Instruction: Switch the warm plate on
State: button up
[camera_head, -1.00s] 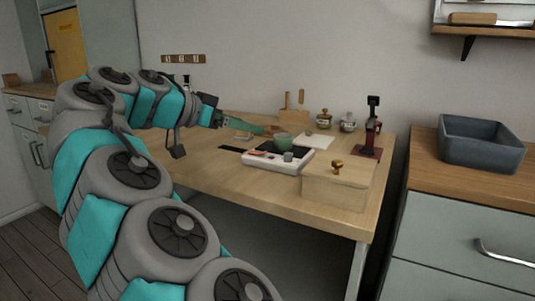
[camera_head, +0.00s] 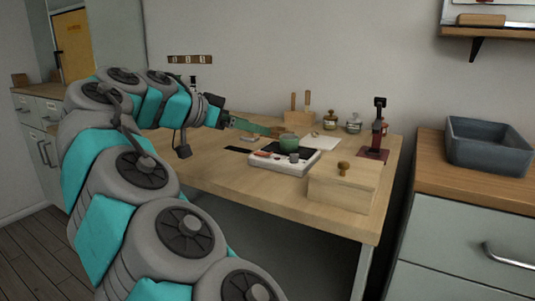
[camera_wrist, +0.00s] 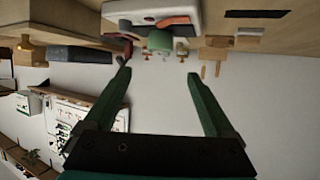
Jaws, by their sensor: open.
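The warm plate (camera_head: 272,167) is a low white box on the wooden table, with a dark top, an orange-red switch (camera_head: 262,154) and a grey knob (camera_head: 294,158). A green pot (camera_head: 289,142) stands at its back. In the wrist view, the warm plate (camera_wrist: 145,9) is at the top edge, with the switch (camera_wrist: 168,21) and pot (camera_wrist: 159,40) below it in the picture. My gripper (camera_head: 268,130) is open and empty, level, above and behind the switch side. Its green fingers (camera_wrist: 159,76) are spread apart and touch nothing visible. Whether the switch is on cannot be told.
A wooden box with a knob (camera_head: 343,188) stands right of the plate. Behind are jars (camera_head: 353,124), wooden-handled tools (camera_head: 300,102), a white sheet (camera_head: 327,143) and a red-and-black stand (camera_head: 379,130). The table's left front is clear.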

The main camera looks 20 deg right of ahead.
dwell(0.4)
jog(key=shift+a+r, duration=0.15)
jog(key=shift+r, duration=0.05)
jog(key=shift+c, duration=1.1)
jog(key=a+r+n+y+p, duration=0.1)
jog(key=r+n+p, duration=0.1)
jog(key=a+r+n+y+p, duration=0.1)
jog(key=a+n+p, duration=0.1)
jog(key=p, duration=0.1)
jog(key=shift+w+a+r+y, duration=0.1)
jog(key=shift+w+r+y, duration=0.05)
jog(key=shift+r+y, duration=0.25)
jog(key=c, duration=0.6)
jog(key=shift+a+r+n+y+p, duration=0.35)
jog(key=shift+r+n+y+p, duration=0.15)
jog(key=shift+n, duration=0.4)
jog(key=c, duration=0.3)
jog(key=shift+a+f, duration=0.1)
jog(key=shift+f, duration=0.05)
grip_shut()
